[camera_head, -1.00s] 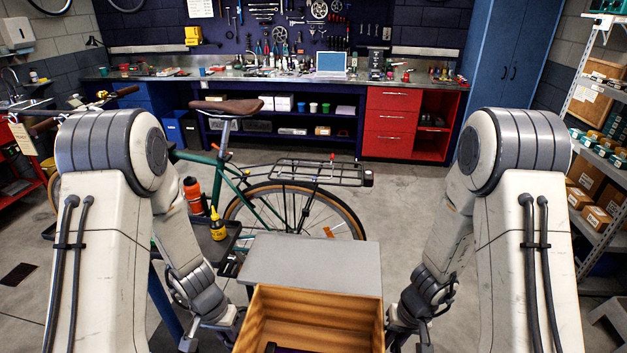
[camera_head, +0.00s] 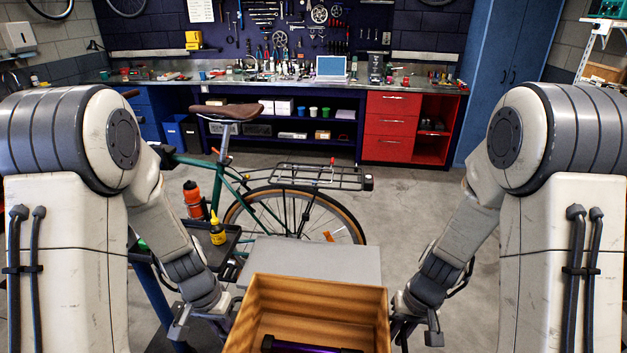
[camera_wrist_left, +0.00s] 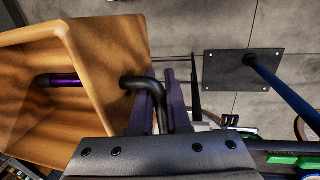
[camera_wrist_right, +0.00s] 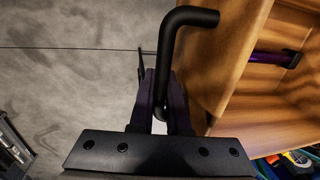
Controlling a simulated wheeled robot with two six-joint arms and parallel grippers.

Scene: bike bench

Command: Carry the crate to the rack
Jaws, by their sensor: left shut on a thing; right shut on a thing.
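The open wooden crate (camera_head: 262,290) is at the bottom middle of the head view, level as far as I can tell. Its near part is cut off. A purple and black tube-like thing lies inside (camera_head: 310,346). My left gripper (camera_wrist_left: 152,105) is shut on the black bar handle (camera_wrist_left: 137,82) on one side of the crate. My right gripper (camera_wrist_right: 162,100) is shut on the matching handle (camera_wrist_right: 190,17) on the other side. A black carrier rack (camera_head: 318,175) is on the green bicycle behind. A grey shelf rack (camera_head: 592,38) shows partly at the right edge.
A grey flat top (camera_head: 312,260) lies just beyond the crate. A dark tray stand with a yellow bottle (camera_head: 217,230) is at the left. The bicycle wheel (camera_head: 295,215) stands behind. The floor (camera_head: 410,215) right of the bicycle looks clear.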

